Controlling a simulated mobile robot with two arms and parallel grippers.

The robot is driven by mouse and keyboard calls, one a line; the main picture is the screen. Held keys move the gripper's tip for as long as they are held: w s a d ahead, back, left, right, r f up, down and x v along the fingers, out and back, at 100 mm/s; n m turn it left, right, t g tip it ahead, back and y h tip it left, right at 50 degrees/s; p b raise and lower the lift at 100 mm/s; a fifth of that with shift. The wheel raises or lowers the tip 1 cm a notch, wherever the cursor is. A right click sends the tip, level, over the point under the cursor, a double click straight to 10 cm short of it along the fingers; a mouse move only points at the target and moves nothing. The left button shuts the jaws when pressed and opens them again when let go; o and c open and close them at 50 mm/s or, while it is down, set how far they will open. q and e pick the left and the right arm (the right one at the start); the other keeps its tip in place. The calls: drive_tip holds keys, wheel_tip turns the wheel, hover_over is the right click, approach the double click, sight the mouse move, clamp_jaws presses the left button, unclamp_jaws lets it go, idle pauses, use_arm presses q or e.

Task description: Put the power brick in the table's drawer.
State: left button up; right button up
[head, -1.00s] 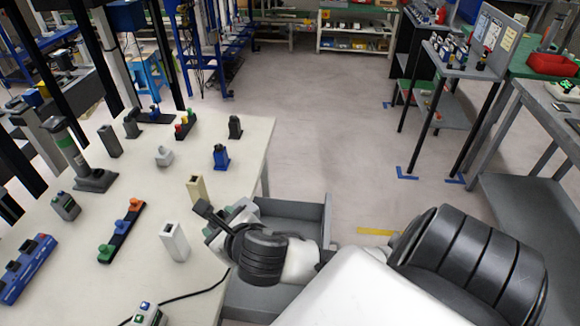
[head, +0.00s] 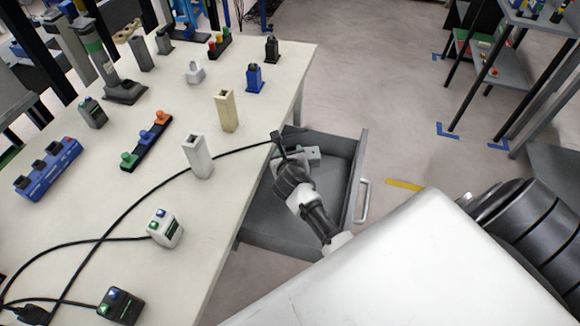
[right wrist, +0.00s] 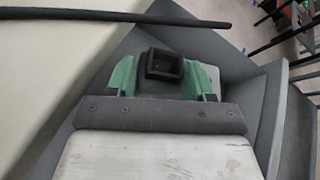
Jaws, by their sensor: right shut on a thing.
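My right gripper (head: 283,148) is over the inner left part of the open drawer, close to the table edge. In the right wrist view its green fingers (right wrist: 164,77) are shut on a dark box with a square opening (right wrist: 164,66), which I take for the power brick. In the head view this box (head: 276,137) shows only as a small dark shape. The grey drawer (head: 345,140) is pulled out from the table's right side, with a pale handle. I cannot tell how high the box is above its floor. My left gripper is out of view.
On the pale table (head: 215,245) stand a white hollow block (head: 197,158), a beige one (head: 227,112) and several small fixtures.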

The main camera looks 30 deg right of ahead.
wheel_tip(320, 180, down, 4)
drive_tip(key=shift+f+b, duration=0.1)
drive_tip(key=shift+b, duration=0.5)
drive_tip(key=shift+f+b, duration=0.75)
drive_tip(key=shift+f, duration=0.8)
drive_tip(key=shift+f, duration=0.15)
drive_tip(key=o, duration=1.1)
drive_tip(key=shift+c, duration=0.2)
